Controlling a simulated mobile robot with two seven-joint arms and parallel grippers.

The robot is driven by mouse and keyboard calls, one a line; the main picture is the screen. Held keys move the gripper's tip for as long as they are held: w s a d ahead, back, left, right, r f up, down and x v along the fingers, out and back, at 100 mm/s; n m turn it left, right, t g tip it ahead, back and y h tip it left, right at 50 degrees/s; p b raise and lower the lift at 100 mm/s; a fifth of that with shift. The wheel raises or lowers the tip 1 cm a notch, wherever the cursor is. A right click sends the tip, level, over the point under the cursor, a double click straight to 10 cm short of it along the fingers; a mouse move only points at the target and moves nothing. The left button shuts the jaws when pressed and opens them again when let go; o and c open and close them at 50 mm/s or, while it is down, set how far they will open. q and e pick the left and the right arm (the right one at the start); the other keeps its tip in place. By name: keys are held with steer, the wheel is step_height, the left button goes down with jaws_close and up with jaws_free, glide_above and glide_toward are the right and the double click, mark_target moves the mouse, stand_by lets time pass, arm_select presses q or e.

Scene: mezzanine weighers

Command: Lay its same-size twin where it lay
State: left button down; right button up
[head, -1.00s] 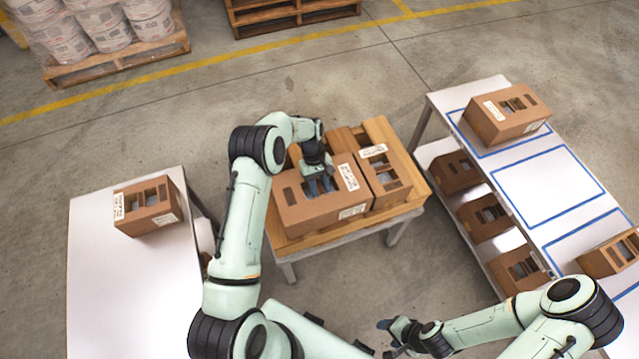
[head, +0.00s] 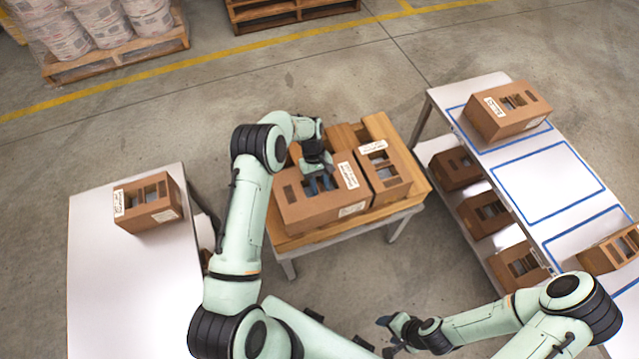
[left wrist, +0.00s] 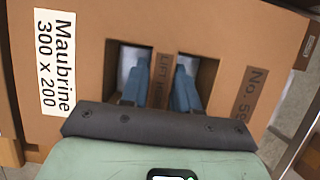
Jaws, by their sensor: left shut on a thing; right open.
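My left gripper (head: 319,180) is over the larger brown carton (head: 310,212) on the wooden-topped stand. Its blue fingers (left wrist: 160,90) reach into the two cut-outs of the carton and are shut on the strip between them. The carton's label (left wrist: 55,62) reads "Maubrine 300 x 200". A narrower carton (head: 396,185) stands right beside it on the stand. The right-hand table (head: 550,178) has blue taped outlines; its middle outline (head: 545,186) is empty. My right gripper (head: 388,335) is open and empty at the bottom of the head view.
One carton (head: 507,112) sits in the far outline and another (head: 612,250) near the right edge. Several cartons (head: 484,214) stand on the shelf below. The left table (head: 110,280) holds one carton (head: 148,203) and is otherwise clear. Pallets (head: 110,60) stand at the back.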

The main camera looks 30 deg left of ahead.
arm_select(q)
steer(key=c, duration=0.8)
jaws_free()
steer(key=shift+o, duration=0.2)
